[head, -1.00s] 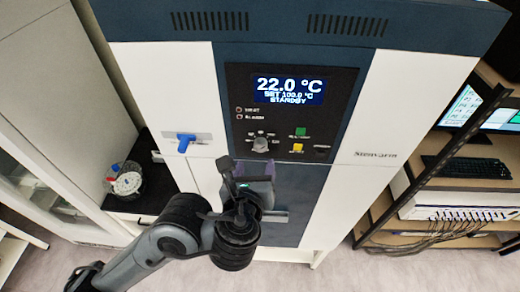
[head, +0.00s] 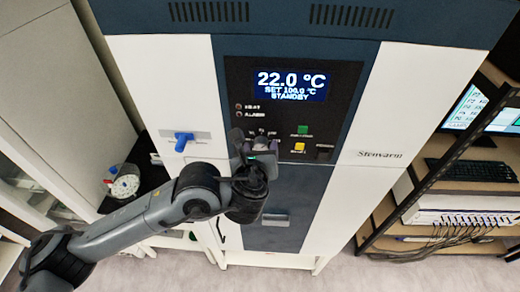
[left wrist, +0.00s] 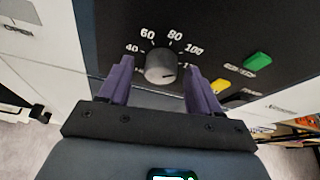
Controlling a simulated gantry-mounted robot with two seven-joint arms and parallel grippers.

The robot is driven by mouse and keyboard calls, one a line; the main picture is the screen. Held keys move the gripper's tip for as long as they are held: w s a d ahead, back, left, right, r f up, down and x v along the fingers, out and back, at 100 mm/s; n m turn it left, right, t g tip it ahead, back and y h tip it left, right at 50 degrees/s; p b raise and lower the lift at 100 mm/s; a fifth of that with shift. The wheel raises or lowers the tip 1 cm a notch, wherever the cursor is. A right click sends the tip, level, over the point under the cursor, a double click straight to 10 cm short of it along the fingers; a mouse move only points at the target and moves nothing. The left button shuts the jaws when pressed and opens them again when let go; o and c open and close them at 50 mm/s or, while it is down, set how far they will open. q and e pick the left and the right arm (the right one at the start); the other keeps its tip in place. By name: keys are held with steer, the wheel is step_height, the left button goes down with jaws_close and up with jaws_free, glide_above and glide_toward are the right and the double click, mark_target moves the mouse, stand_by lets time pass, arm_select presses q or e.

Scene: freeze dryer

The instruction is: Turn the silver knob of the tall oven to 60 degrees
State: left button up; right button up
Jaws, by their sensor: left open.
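The tall oven (head: 375,100) has a dark panel whose display (head: 290,86) reads 22.0 °C, SET 100.0 °C, STANDBY. The silver knob (left wrist: 161,66) shows in the left wrist view, with 40, 60, 80 and 100 printed around it. I cannot tell clearly where its pointer is. My left gripper (head: 251,142) is open in front of the panel, hiding the knob in the head view. In the left wrist view its purple fingers (left wrist: 158,70) stand on either side of the knob. I cannot tell whether they touch it. My right gripper is not in view.
A green button (left wrist: 257,61) and a yellow button (left wrist: 221,85) sit right of the knob. A blue handle (head: 183,138) sticks out left of the panel. A shelf with a keyboard (head: 475,170) stands at the right.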

arm_select(q)
steer(key=shift+c, duration=0.4)
steer(key=c, duration=1)
steer(key=shift+o, duration=0.2)
steer(key=shift+f+n+h+b, duration=0.15)
steer(key=shift+n+h+b, duration=0.15)
steer(key=shift+b, duration=0.45)
steer(key=n+t+h+b, duration=0.1)
steer(key=n+h+b, duration=0.1)
steer(key=n+b, duration=0.2)
steer(key=n+t+h+b, duration=0.1)
steer(key=n+b, duration=0.3)
steer(key=b, duration=0.5)
steer(key=n+t+h+b, duration=0.1)
steer(key=n+h+b, duration=0.1)
steer(key=n+b, duration=0.2)
steer(key=shift+a+f+n+h+b, duration=0.2)
steer(key=shift+f+n+h+b, duration=0.15)
steer(key=shift+b, duration=1.2)
steer(key=shift+r+n+b, duration=0.2)
steer(key=shift+n+b, duration=0.15)
steer(key=shift+b, duration=0.05)
steer(key=o, duration=1)
